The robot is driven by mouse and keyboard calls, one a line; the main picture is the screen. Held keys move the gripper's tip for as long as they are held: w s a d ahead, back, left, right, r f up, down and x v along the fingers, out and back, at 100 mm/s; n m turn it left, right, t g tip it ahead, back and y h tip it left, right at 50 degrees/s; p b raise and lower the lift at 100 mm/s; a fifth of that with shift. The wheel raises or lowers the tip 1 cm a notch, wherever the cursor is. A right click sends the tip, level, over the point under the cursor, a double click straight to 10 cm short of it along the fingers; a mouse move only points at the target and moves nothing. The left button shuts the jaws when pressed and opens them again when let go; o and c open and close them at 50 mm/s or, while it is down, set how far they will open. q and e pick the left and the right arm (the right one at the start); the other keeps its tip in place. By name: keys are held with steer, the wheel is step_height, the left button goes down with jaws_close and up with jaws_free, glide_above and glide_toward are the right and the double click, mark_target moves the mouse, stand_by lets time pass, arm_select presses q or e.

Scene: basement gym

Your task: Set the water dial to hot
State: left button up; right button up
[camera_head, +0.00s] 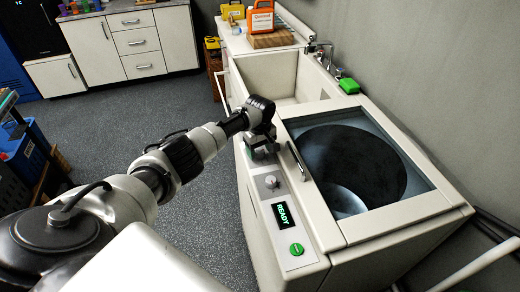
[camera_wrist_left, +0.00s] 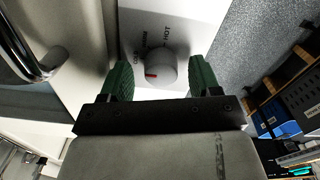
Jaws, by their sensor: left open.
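In the left wrist view, the white round dial (camera_wrist_left: 160,70) sits on a light panel marked COLD, WARM and HOT. Its red mark is at its lower left, away from HOT and nearest the COLD end. My left gripper (camera_wrist_left: 160,82) is open, with its green fingers on either side of the dial in this picture. I see no clear contact. In the head view my left gripper (camera_head: 262,152) points down over the washer's control panel (camera_head: 297,262). A silver knob (camera_head: 271,182) shows just in front of it; I cannot tell if it is the same dial. My right gripper is not seen.
The washer's glass lid (camera_head: 345,165) is shut, and its handle (camera_head: 298,161) is close beside my left gripper. A READY display (camera_head: 283,214) and green button (camera_head: 297,249) are on the panel. A sink (camera_head: 280,80) stands behind. The floor to the left is open.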

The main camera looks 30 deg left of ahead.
arm_select(q)
steer(key=shift+s+f, duration=0.1)
steer(key=shift+f, duration=0.15)
steer(key=shift+c, duration=0.7)
steer(key=c, duration=0.8)
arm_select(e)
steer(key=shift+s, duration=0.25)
